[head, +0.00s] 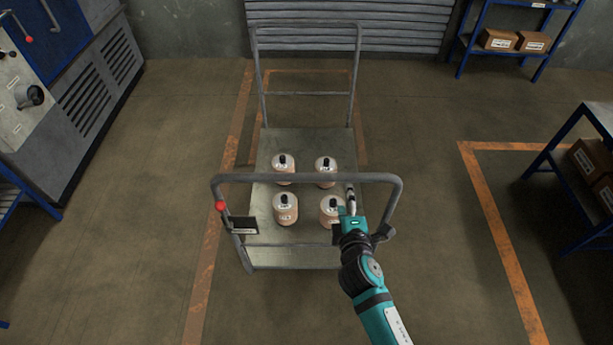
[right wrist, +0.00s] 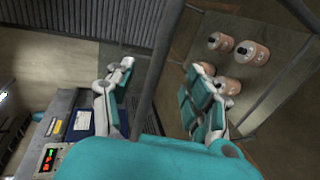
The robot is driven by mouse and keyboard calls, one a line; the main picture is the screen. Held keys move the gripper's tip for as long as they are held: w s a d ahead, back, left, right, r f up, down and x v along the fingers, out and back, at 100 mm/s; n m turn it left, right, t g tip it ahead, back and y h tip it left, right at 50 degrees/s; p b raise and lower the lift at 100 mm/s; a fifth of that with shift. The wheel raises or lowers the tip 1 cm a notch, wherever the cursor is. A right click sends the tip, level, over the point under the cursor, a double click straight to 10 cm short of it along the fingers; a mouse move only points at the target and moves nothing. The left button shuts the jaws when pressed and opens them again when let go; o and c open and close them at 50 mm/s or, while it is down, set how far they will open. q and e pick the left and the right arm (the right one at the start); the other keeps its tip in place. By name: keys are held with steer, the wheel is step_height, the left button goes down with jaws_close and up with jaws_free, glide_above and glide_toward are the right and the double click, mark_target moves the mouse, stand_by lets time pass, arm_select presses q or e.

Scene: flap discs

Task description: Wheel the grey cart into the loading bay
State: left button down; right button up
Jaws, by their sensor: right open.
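The grey cart (head: 305,143) stands upright on the floor in the middle of the head view, with a tall frame at its far end and a push handle (head: 300,178) at its near end. Several tan containers (head: 285,209) with dark tops stand on its deck. My right gripper (head: 352,203) is at the right part of the near handle. In the right wrist view its open fingers (right wrist: 160,72) are on either side of a grey bar (right wrist: 157,75) of the cart, not closed on it; contact is unclear. My left gripper is not in view.
Orange floor lines (head: 233,150) run left of the cart and behind it towards a grey roller shutter (head: 400,25). A machine (head: 100,90) stands at the left. A blue-legged table (head: 560,150) and a shelf (head: 510,45) with boxes stand at the right. Floor beside the cart is clear.

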mark_target(344, 180)
steer(key=b+x, duration=0.3)
steer(key=x, duration=0.6)
steer(key=shift+w+f, duration=0.3)
steer(key=shift+w, duration=0.35)
steer(key=shift+c, duration=0.3)
jaws_close()
